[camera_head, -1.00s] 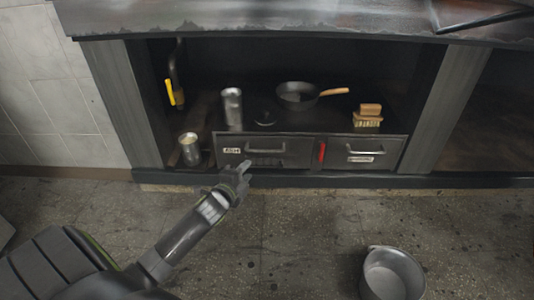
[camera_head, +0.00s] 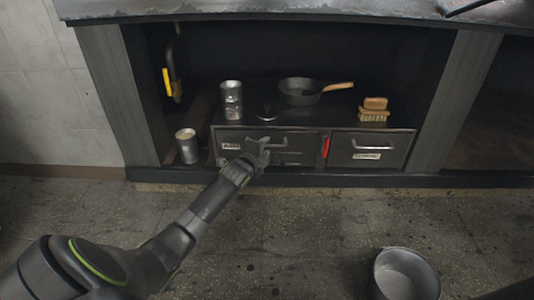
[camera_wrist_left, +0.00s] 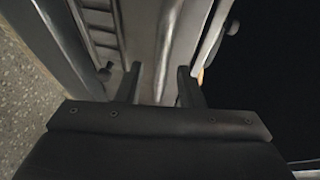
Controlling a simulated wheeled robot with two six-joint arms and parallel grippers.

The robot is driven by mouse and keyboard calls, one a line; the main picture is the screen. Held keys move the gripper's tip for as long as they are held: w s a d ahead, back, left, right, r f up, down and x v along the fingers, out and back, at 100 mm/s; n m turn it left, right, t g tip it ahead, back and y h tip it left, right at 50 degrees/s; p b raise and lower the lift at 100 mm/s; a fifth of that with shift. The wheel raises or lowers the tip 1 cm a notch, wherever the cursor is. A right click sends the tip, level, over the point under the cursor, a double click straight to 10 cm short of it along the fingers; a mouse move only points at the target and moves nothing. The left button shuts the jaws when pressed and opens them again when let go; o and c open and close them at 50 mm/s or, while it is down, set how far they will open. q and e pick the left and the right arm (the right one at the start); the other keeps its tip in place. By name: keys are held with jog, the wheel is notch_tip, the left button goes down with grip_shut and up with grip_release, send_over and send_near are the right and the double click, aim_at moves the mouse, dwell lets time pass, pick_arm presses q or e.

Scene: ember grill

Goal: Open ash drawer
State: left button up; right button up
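The ash drawer (camera_head: 300,151) is the grey left drawer under the grill, with a white label at its upper left. It looks closed. Its metal handle (camera_head: 280,141) is partly hidden by my left gripper (camera_head: 259,151), which reaches in from the lower left to the drawer front. In the left wrist view, my left gripper (camera_wrist_left: 158,86) has its two fingers apart, pointing at a grey metal front with slots at the left. My right gripper is not in view.
A second drawer (camera_head: 387,151) with its own handle is at the right, past a red piece (camera_head: 325,147). A can (camera_head: 232,100), a pan (camera_head: 299,91) and a brush (camera_head: 374,112) stand above the drawers. Another can (camera_head: 187,146) stands left. A metal pot (camera_head: 405,272) is on the floor.

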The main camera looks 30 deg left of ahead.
pick_arm(q)
jog(key=shift+b+x, duration=0.45)
jog(key=shift+x, duration=0.65)
grip_shut()
